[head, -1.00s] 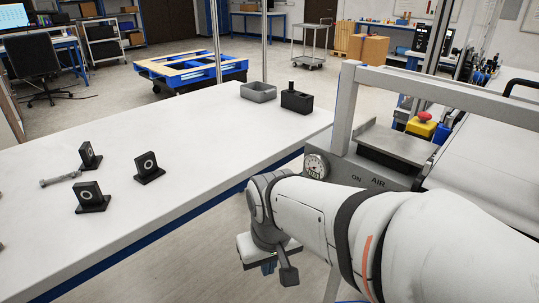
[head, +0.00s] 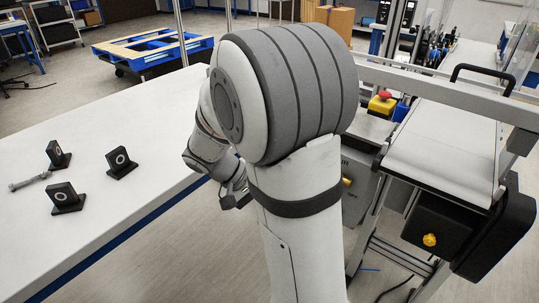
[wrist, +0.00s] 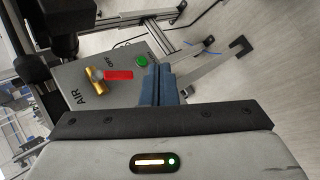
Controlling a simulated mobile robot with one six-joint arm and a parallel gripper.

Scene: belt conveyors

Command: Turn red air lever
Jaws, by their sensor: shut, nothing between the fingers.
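The red air lever (wrist: 120,75) shows in the wrist view, its flat handle running right from a brass valve body (wrist: 95,81) on a grey panel (wrist: 75,72) marked AIR. My gripper (wrist: 155,68) shows its blue fingers closed together, with nothing between them. The fingertips are to the right of the lever's red end, with a small gap in the picture; I cannot tell their depth apart. In the head view my arm hides the lever, and my fingers cannot be made out.
A green button (wrist: 142,60) is on the panel near the fingertips. A red stop button (head: 384,96) on a yellow box sits by the conveyor (head: 445,145). The white table (head: 90,145) at left holds several black blocks. Conveyor frame bars stand close by.

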